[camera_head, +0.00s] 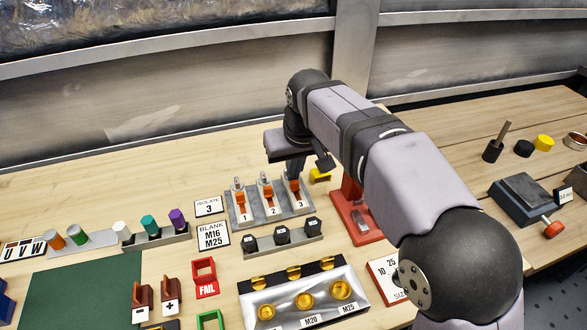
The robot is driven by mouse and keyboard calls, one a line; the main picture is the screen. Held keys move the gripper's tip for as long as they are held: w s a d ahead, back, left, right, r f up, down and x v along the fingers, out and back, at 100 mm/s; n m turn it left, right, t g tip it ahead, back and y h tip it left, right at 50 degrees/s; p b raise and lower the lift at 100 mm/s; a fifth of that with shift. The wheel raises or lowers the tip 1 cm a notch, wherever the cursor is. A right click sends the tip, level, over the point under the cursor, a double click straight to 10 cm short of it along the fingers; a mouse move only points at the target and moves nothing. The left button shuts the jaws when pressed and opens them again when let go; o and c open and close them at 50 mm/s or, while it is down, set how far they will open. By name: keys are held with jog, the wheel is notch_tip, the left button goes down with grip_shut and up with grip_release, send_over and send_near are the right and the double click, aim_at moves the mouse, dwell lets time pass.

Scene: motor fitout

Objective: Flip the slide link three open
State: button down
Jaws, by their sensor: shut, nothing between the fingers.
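The slide link block (268,217) is a grey plate near the middle of the bench, with three orange-handled links numbered 1, 2 and 3. Link three (294,186) is the rightmost one, above the label 3. Links one (240,199) and two (267,193) stand beside it to the left. My gripper (294,176) is shut and points down at link three from just behind it. Its fingertips are small and partly hidden, so I cannot tell whether they touch the link. The top of link three is hidden by my gripper.
A red stand (356,212) is close on the right, under my arm. A yellow piece (320,175) lies behind. The bench back left is clear.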

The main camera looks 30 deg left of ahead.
aim_at(296, 190)
jog(key=shift+s+d+b, duration=0.8)
jog(key=shift+s+d, duration=0.25)
jog(key=shift+d, duration=0.05)
jog(key=shift+f, duration=0.15)
jog(key=shift+s, duration=0.1)
jog(key=p+v, duration=0.7)
jog(key=v, duration=0.3)
jog(key=shift+r, duration=0.2)
